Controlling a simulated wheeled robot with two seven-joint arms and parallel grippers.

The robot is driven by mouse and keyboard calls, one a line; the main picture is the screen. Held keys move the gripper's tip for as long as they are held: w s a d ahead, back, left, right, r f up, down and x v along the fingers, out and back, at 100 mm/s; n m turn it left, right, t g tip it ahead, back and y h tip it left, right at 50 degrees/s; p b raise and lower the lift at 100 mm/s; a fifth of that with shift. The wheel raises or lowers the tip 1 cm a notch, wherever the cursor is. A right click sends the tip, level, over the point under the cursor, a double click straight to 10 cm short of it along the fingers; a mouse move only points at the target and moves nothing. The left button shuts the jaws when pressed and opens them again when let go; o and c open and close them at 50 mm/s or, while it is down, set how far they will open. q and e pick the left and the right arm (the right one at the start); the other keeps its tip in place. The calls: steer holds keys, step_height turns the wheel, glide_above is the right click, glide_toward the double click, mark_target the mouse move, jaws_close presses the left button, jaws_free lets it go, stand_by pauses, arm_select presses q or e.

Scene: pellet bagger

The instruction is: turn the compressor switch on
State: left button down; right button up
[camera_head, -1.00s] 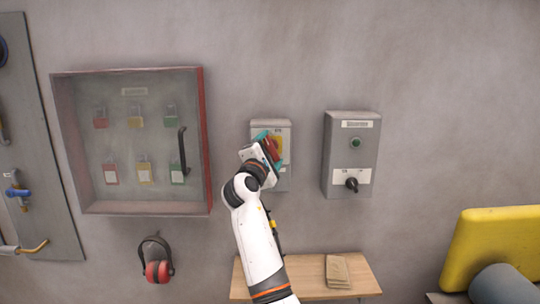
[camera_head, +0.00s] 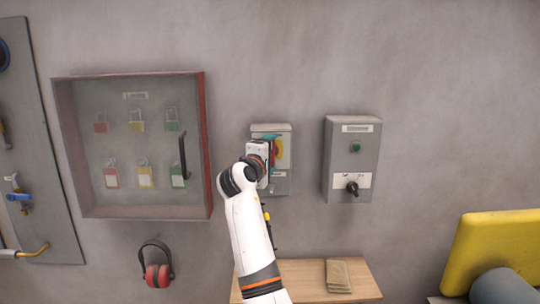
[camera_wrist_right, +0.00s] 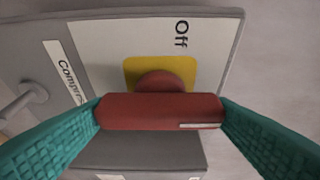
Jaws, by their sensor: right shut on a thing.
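The compressor switch is a grey wall box (camera_head: 284,188) in the middle of the head view. Its red handle (camera_wrist_right: 160,110) sits on a yellow plate (camera_wrist_right: 133,70) in the right wrist view. A label there begins "Compre", and the word "Off" (camera_wrist_right: 181,34) shows on the face. My right gripper (camera_head: 272,150) is at the box with its teal fingers on both ends of the red handle, shut on it. In the head view the gripper stands nearly upright and partly covers the handle and plate. My left gripper is not in view.
A second grey box (camera_head: 367,145) with a green lamp and black knob (camera_head: 352,188) is close on the right. A lock cabinet (camera_head: 207,150) is on the left. Red ear defenders (camera_head: 157,275) hang below it. A wooden shelf (camera_head: 305,280) is below the switch.

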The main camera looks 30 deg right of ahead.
steer(key=shift+f, duration=0.1)
steer(key=o, duration=1)
steer(key=shift+b+v, duration=1.75)
steer(key=shift+v, duration=4.25)
